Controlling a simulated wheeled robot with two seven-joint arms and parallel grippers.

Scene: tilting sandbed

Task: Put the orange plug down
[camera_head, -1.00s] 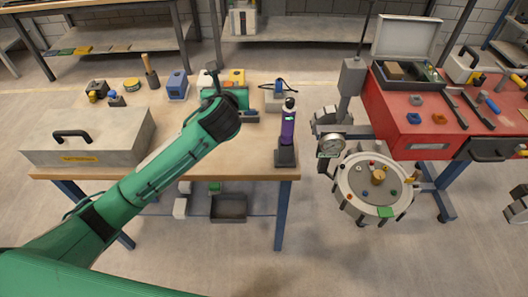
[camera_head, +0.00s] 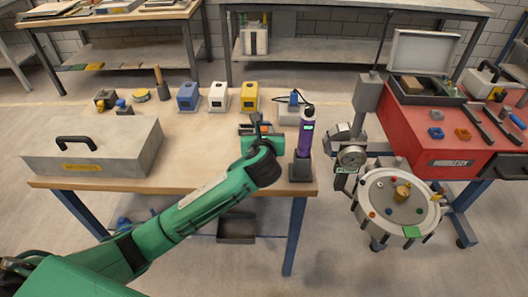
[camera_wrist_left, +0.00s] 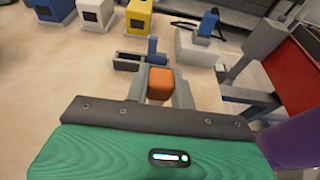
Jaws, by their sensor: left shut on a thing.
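My left gripper (camera_head: 257,127) is over the wooden table, towards its right side. In the left wrist view it (camera_wrist_left: 160,88) is shut on the orange plug (camera_wrist_left: 159,82), a small block between the two grey fingers. In the head view the plug is hidden by my wrist. Beyond the fingertips is a low dark grey holder (camera_wrist_left: 127,66) with a blue upright piece (camera_wrist_left: 152,48) by it. I cannot tell whether the plug touches the table. My right gripper is out of view.
Blue (camera_head: 188,97), white (camera_head: 219,97) and yellow (camera_head: 250,98) boxes stand behind the gripper. A purple device (camera_head: 305,135) stands upright in a dark base close to its right. A white block (camera_head: 288,115) is behind. A grey case (camera_head: 95,150) lies left. Bare tabletop (camera_head: 190,135) lies between.

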